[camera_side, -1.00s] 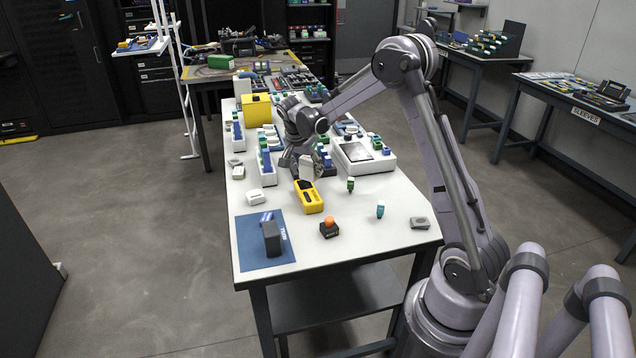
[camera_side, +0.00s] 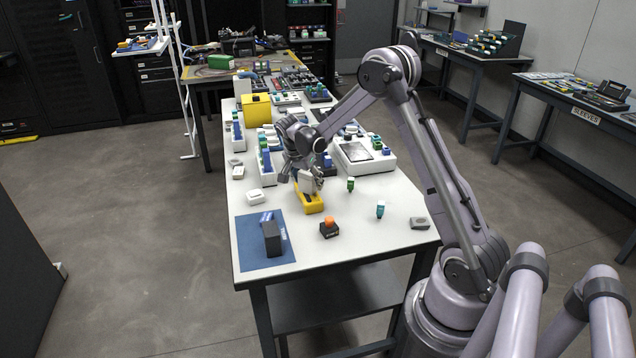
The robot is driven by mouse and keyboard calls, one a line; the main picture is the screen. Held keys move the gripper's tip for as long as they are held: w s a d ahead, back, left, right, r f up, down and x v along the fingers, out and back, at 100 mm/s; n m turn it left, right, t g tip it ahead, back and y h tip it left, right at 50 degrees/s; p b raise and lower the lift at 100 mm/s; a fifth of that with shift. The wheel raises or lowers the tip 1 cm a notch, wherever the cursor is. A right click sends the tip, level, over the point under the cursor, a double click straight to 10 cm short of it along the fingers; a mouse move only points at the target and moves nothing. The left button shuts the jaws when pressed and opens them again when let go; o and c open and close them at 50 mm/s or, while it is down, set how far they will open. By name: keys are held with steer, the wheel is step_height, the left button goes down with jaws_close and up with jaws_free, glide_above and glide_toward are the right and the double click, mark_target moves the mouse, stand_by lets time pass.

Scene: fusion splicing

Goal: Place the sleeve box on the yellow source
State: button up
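The yellow source (camera_side: 313,207) is a small yellow block-shaped device on the white table, left of the black base with an orange button. My gripper (camera_side: 303,181) is directly over its far part, pointing down. It appears shut on a small pale box, which I take to be the sleeve box (camera_side: 307,184). The box is at or just above the yellow source's top; whether they touch cannot be told. The fingers partly hide the box, and the box and fingers hide the source's upper part.
An orange-topped button (camera_side: 329,228) stands at right, near small bottles (camera_side: 380,209). A white box (camera_side: 255,196) lies left. A dark block (camera_side: 271,238) stands on a blue mat (camera_side: 252,257) in front. Racks and a white device (camera_side: 362,158) crowd behind.

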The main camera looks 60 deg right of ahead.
steer(key=v, duration=1.2)
steer(key=s+a+r+n+t+y, duration=0.1)
steer(key=s+a+r+n, duration=0.15)
steer(key=a, duration=0.25)
steer(key=s+a+r+n+t, duration=0.1)
steer(key=s+a+r+n, duration=0.1)
steer(key=a+n, duration=0.15)
steer(key=s+a+r+n+t+y, duration=0.1)
steer(key=s+a+r+n+t, duration=0.15)
steer(key=a, duration=0.25)
steer(key=s+a+f+n+t+y, duration=0.2)
steer(key=s+a+f+n, duration=0.1)
steer(key=s+a+n, duration=0.6)
steer(key=shift+s+a+t, duration=0.35)
steer(key=shift+s+a, duration=0.2)
steer(key=shift+a, duration=0.4)
